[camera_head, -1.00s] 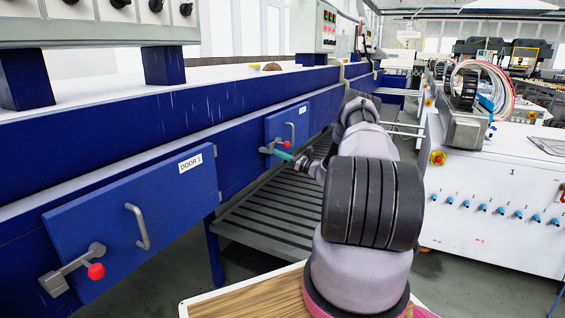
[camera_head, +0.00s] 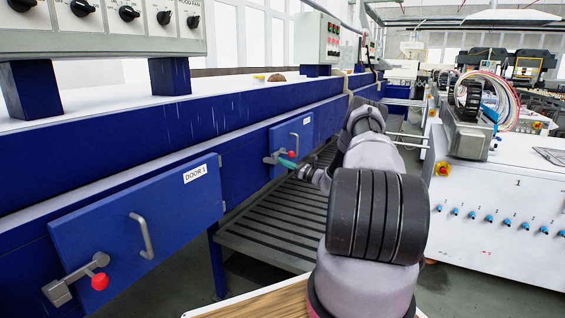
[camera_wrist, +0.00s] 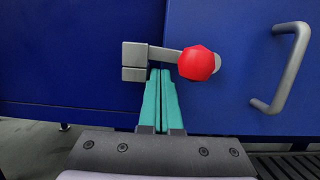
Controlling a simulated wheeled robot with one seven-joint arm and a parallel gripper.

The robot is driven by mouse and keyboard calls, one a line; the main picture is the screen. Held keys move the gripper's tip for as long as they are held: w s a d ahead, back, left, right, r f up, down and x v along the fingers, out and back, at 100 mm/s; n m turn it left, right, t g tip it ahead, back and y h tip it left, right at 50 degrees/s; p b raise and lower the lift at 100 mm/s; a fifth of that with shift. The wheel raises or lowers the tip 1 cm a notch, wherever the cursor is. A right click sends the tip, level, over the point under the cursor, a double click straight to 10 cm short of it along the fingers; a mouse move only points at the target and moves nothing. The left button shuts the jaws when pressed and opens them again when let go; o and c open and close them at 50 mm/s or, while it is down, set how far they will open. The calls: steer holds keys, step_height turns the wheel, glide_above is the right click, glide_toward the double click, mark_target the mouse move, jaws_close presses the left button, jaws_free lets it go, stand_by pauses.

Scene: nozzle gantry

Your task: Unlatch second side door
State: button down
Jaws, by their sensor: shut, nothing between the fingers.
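The second side door (camera_head: 297,128) is a blue panel on the blue machine, beyond the door marked DOOR 1. It also fills the right of the wrist view (camera_wrist: 240,60). Its latch is a grey lever (camera_wrist: 165,55) with a red knob (camera_wrist: 197,63), lying about level from a grey block (camera_wrist: 134,62) across the door's left edge. A grey handle (camera_wrist: 288,70) is right of it. My gripper (camera_wrist: 160,72) has its teal fingers together, tips just under the lever, between block and knob. I cannot tell whether they touch it. It looks small in the head view (camera_head: 286,162).
The first door (camera_head: 130,225), with its own red-knobbed latch (camera_head: 98,282), is nearer on the left. A slatted grey shelf (camera_head: 280,230) runs below the machine. A white cabinet (camera_head: 500,205) stands to the right, with an aisle between.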

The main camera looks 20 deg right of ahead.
steer(key=s+d+f, duration=0.5)
steer(key=s+f, duration=0.1)
steer(key=s, duration=0.2)
steer(key=shift+d, duration=0.3)
